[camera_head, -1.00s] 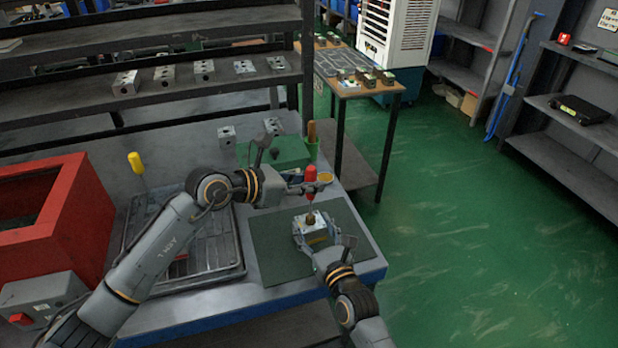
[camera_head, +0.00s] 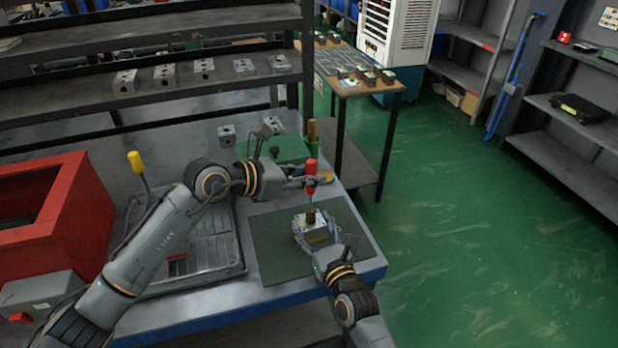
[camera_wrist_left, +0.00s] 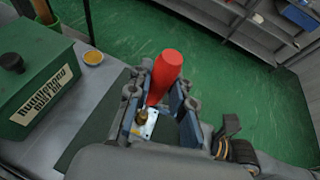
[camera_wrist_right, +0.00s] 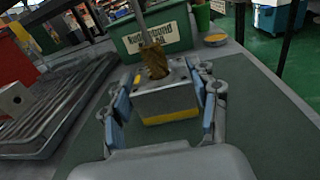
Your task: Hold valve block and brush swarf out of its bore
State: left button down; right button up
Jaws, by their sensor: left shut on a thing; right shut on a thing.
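My left gripper (camera_head: 312,184) is shut on the red handle of a brush (camera_head: 311,168), held upright above the green mat (camera_head: 272,245). The red handle also shows in the left wrist view (camera_wrist_left: 165,75). My right gripper (camera_head: 314,243) is shut on the valve block (camera_wrist_right: 168,104), a grey metal block with a yellow band low on its side, at the mat. In the right wrist view, the brush's brown bristles (camera_wrist_right: 154,62) stand at the block's top face. Their lower end meets the top; how far they sit in the bore is hidden.
A dark ribbed tray (camera_head: 205,245) and a red bin (camera_head: 85,215) are to the left. A green box (camera_wrist_left: 40,90) and a small yellow-topped cup (camera_wrist_left: 93,57) stand behind the mat. Several blocks sit on the rear shelf (camera_head: 150,98). The mat's front is clear.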

aim_at(309, 162)
pick_arm(q)
jog(key=shift+f, duration=1.15)
jog(key=shift+r, duration=4.6)
pick_arm(e)
jog(key=shift+f, duration=0.1)
jog(key=o, duration=1.6)
jog(key=v, duration=1.2)
pick_arm(q)
jog(key=shift+s, duration=0.1)
pick_arm(e)
jog(key=shift+s+d, duration=0.1)
jog(key=shift+s, duration=0.05)
